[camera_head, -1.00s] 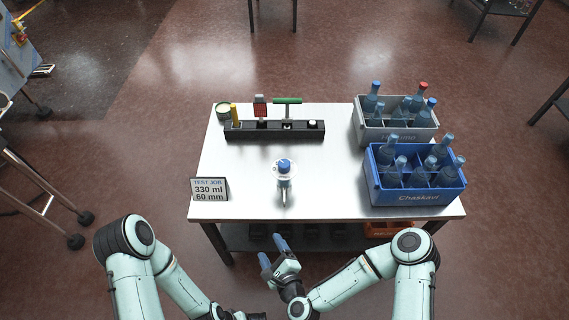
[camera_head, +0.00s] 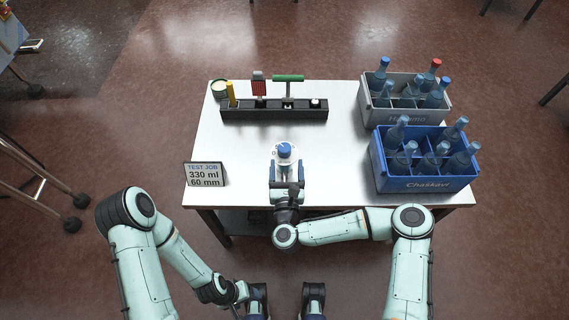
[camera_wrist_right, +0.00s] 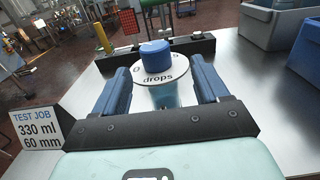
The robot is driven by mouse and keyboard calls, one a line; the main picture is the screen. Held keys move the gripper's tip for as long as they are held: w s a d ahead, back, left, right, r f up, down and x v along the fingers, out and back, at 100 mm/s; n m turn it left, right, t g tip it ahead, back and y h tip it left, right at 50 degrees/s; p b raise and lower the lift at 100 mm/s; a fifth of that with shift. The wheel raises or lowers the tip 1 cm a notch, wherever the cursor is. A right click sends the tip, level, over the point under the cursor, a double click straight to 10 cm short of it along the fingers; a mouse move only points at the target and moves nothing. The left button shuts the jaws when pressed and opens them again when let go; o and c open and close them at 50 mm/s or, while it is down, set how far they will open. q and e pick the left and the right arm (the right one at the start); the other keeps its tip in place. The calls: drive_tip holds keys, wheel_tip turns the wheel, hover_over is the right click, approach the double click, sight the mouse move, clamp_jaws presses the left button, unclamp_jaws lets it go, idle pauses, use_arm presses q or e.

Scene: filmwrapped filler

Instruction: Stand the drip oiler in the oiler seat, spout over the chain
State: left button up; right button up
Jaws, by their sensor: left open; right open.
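The drip oiler (camera_head: 284,151), with a blue cap and a white dial disc, stands upright near the middle of the table. The right wrist view shows the oiler (camera_wrist_right: 158,68) with "drops" on its disc. My right gripper (camera_head: 286,168) is open, one blue finger on each side of the oiler; I cannot tell whether they touch it. Its lower body and near side are mostly hidden. My left gripper (camera_head: 238,294) is low in the head view, off the table and only partly visible. I cannot make out the oiler seat or a chain for certain.
A black rack (camera_head: 250,114) at the back holds yellow, red and green-handled items. A tin (camera_head: 219,88) stands beside it. Grey (camera_head: 405,116) and blue (camera_head: 425,184) bottle crates fill the right side. A sign (camera_head: 206,175) stands front left. The table (camera_head: 235,150) left of the oiler is clear.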

sight(284, 155)
drive_tip(key=w, duration=0.5)
drive_tip(key=shift+a, duration=0.3)
clamp_jaws()
drive_tip(key=shift+r, duration=0.1)
